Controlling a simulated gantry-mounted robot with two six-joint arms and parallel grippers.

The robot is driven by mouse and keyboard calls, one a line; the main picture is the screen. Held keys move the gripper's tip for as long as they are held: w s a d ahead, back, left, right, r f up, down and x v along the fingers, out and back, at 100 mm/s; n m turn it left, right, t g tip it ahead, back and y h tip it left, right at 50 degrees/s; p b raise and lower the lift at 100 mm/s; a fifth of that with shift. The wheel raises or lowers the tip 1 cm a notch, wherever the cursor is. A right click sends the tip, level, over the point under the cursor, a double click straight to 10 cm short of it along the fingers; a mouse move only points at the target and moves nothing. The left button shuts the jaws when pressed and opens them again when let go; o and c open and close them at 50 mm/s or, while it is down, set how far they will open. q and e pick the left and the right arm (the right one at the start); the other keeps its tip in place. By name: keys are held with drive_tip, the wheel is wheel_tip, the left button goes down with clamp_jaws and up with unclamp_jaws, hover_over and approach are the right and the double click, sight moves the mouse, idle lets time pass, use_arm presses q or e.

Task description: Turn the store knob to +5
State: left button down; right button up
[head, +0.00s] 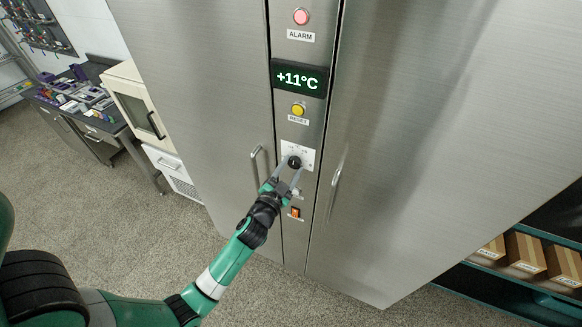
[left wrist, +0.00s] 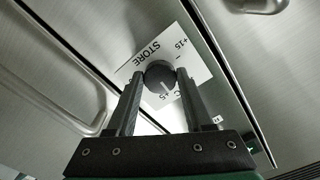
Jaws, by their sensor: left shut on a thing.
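The store knob (head: 293,162) is a round black knob on a white label plate, low on the steel cabinet's narrow centre panel. My left gripper (head: 291,168) is shut on it, one finger on each side. In the left wrist view the knob (left wrist: 158,72) sits between the fingertips. A pale line on its face points downward, roughly toward the "+5" mark. The plate (left wrist: 138,62) reads "STORE", with "+15" at its upper right; part of the scale is hidden by the right finger. The display (head: 298,78) reads +11°C. My right gripper is out of view.
Above the knob are a yellow reset button (head: 298,110) and a pink alarm lamp (head: 301,16). An orange switch (head: 295,212) is below it. Upright door handles (head: 257,163) (head: 336,184) flank the panel. Shelved boxes (head: 526,253) stand at right; the floor at left is clear.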

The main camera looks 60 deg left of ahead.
use_arm(q)
drive_tip(key=m+p, duration=0.1)
drive_tip(key=m, duration=0.4)
drive_tip(key=shift+r, duration=0.1)
idle(0.4)
drive_tip(key=shift+c, duration=1.4)
unclamp_jaws()
drive_tip(key=b+v, duration=0.2)
drive_tip(key=v, duration=0.9)
drive_tip(key=shift+s, duration=0.25)
